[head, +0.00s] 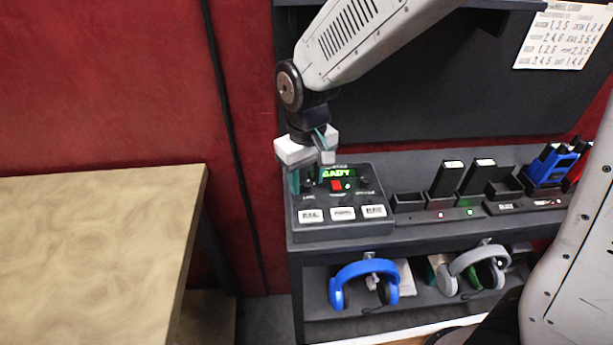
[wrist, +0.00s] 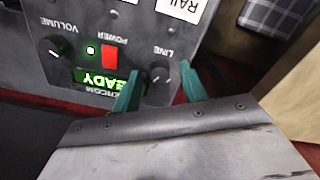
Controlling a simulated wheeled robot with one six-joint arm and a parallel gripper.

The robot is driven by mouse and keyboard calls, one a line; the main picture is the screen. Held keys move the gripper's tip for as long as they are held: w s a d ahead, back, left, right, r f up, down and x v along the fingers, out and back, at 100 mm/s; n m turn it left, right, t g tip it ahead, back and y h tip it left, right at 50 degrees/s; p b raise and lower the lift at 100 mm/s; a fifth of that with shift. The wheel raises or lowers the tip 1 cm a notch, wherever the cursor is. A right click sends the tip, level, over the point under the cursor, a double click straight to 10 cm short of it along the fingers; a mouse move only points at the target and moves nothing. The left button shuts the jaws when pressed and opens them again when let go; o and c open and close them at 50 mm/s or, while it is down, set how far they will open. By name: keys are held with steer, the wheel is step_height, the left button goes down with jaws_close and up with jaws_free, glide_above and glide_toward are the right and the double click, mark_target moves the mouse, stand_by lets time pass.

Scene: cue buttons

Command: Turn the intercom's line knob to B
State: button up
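The intercom (head: 340,215) is a dark grey box with a lit green READY display (head: 340,173), a red power switch (head: 336,185) and a row of white buttons. In the wrist view it appears upside down. The line knob (wrist: 160,74) is a small dark round knob beside the LINE label. My gripper (wrist: 162,70) has its two teal fingers on either side of the line knob, apart, with gaps showing between knob and fingers. In the head view my gripper (head: 307,176) is over the intercom's left side and largely hides this knob. I cannot read the knob's setting.
The volume knob (wrist: 53,50) is at the panel's other side. Right of the intercom are black charger slots (head: 440,205) and a blue device (head: 553,165). Blue headphones (head: 362,270) and grey headphones (head: 472,262) hang below. A wooden table (head: 90,250) stands at the left.

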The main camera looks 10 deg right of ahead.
mark_target(307, 183)
step_height(307, 183, up, 8)
steer(key=shift+f, duration=0.1)
stand_by(0.5)
steer(key=s+d+r+m, duration=0.2)
steer(key=s+d+r, duration=0.1)
steer(key=s+d, duration=0.7)
steer(key=s+d+r+m+t, duration=0.1)
steer(key=s+d+r+m, duration=0.2)
steer(key=s+d, duration=0.6)
steer(key=shift+s+d, duration=0.4)
steer(key=shift+d, duration=0.15)
